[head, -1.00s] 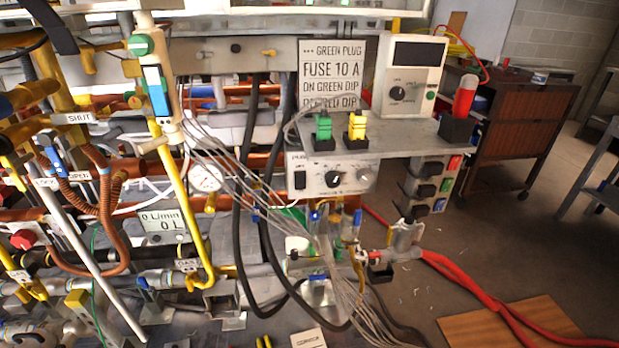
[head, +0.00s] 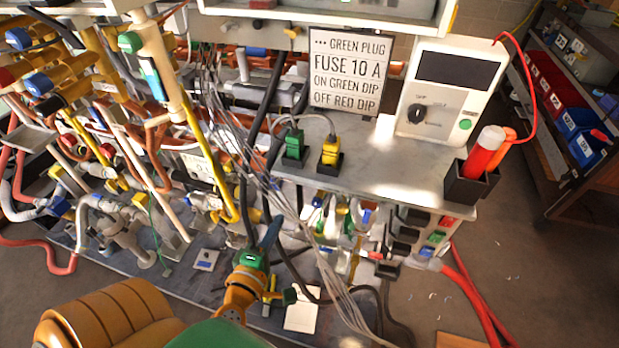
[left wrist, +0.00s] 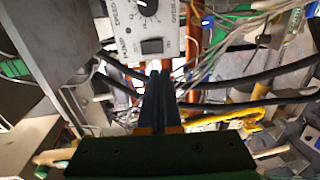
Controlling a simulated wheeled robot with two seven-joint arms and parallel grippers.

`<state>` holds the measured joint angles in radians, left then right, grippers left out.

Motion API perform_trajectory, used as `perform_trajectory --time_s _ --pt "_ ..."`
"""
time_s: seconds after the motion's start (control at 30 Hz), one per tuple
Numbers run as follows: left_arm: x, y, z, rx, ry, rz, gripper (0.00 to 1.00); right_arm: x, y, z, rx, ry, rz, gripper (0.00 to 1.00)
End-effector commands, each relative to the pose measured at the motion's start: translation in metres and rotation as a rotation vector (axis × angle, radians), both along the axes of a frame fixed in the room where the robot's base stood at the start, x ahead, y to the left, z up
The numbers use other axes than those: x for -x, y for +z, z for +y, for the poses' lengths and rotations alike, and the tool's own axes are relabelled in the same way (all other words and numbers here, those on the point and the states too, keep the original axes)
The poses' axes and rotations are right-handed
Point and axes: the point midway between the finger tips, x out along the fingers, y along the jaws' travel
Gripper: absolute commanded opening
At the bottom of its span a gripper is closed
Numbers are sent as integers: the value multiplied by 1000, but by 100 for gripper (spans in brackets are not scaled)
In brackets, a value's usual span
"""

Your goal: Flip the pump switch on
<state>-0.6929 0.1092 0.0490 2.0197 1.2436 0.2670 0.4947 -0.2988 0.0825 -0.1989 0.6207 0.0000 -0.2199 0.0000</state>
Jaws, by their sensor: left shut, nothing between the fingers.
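The pump switch (left wrist: 152,46) is a black rocker on a white control box (left wrist: 120,16) with a dial, at the top of the left wrist view. My left gripper (left wrist: 153,74) is shut and empty. Its dark fingers point at the box, with the tips just below the rocker in the picture; I cannot tell whether they touch it. In the head view my left gripper (head: 272,232) reaches up below the metal shelf's front edge. My right gripper is not in view.
The metal shelf (head: 390,175) carries a green plug (head: 293,143), a yellow plug (head: 331,150), a white meter (head: 450,90) and a red cylinder in a black holder (head: 467,188). Grey cables (head: 285,205) and black hoses hang close around my left gripper. Pipes crowd the left.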

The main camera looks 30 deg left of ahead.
Motion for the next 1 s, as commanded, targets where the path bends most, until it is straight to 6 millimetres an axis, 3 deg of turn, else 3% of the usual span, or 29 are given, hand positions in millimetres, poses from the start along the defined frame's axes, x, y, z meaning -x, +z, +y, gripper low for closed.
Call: perform_trajectory --time_s 0.27,0.5,0.8,1.0 --pt "-7 -1 1 -3 -2 1 0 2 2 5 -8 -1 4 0" --pt "-53 -4 12 -3 -2 -1 0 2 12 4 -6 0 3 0" --pt "-113 -16 27 -5 -3 0 0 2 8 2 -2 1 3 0" --pt "-133 -19 31 -4 -3 2 0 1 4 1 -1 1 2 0"
